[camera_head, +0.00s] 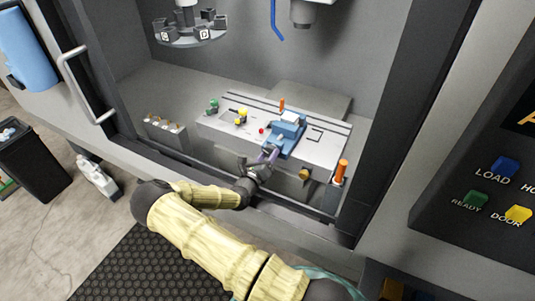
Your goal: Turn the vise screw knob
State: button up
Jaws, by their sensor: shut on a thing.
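The blue vise (284,140) stands on the slotted machine table, with a pale block (290,117) at its top. My gripper (268,155) reaches in from the front and is shut at the vise's near end, where the screw is. The knob itself is mostly hidden by the fingers and too small to make out clearly.
The slotted table (215,124) also carries a yellow part (241,116), a red dot-like piece and a green part (212,105). An orange-handled item (341,172) stands at the front right. A tool carousel (190,30) hangs upper left.

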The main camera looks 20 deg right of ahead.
jog(key=n+p, duration=0.1)
jog(key=n, duration=0.4)
jog(key=shift+r+p, duration=0.1)
jog(key=shift+p, duration=0.2)
jog(key=shift+n, duration=0.4)
jog(key=o, duration=1)
jog(key=shift+a, duration=0.1)
jog(key=b+v, duration=0.5)
jog(key=v, duration=1.2)
jog(key=shift+s+a, duration=0.1)
jog(key=shift+s, duration=0.05)
